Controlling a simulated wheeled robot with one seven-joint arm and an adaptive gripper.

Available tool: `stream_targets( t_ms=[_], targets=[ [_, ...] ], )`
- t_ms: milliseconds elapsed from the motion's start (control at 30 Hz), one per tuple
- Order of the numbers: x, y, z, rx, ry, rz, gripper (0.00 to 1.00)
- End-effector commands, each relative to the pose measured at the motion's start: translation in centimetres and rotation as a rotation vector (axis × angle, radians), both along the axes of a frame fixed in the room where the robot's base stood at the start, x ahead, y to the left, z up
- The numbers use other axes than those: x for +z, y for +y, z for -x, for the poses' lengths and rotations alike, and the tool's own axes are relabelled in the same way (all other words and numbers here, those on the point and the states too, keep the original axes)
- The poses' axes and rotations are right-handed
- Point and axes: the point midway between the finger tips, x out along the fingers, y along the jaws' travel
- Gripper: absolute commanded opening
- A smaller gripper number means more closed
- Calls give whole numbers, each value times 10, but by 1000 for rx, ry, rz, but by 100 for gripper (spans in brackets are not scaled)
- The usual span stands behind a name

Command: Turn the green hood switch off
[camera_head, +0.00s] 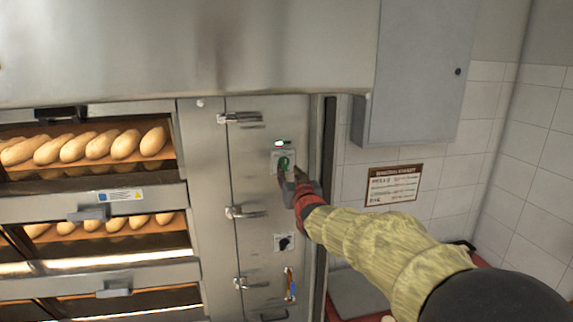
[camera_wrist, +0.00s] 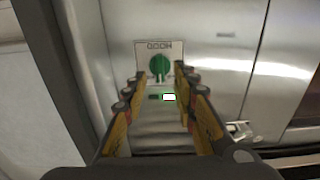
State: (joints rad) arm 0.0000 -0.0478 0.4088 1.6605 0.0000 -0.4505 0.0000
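The green hood switch (camera_head: 284,161) is a round knob on a pale plate on the oven's steel side panel. It shows in the wrist view (camera_wrist: 160,65) under an upside-down "HOOD" label. A small lamp beside it glows whitish green (camera_wrist: 169,97), and it also shows above the switch in the head view (camera_head: 280,143). My gripper (camera_head: 290,175) is at the switch, reaching in from the lower right. In the wrist view its two fingers (camera_wrist: 160,76) are apart, with the knob between their tips. I cannot tell whether they touch it.
A black rotary knob (camera_head: 284,242) sits lower on the same panel (camera_head: 255,185), with hinges along its left edge. Deck ovens with bread loaves (camera_head: 90,146) are at left. A grey wall cabinet (camera_head: 415,75) and a baking chart (camera_head: 394,184) are at right.

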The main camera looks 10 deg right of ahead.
Motion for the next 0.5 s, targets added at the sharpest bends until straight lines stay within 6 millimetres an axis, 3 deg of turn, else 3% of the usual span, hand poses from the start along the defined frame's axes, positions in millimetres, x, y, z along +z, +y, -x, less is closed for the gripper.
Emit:
stream_targets(
  t_ms=[200,500],
  targets=[
    [2,0,-28,0,0,0,28],
    [1,0,-42,0,0,0,28]
  ],
)
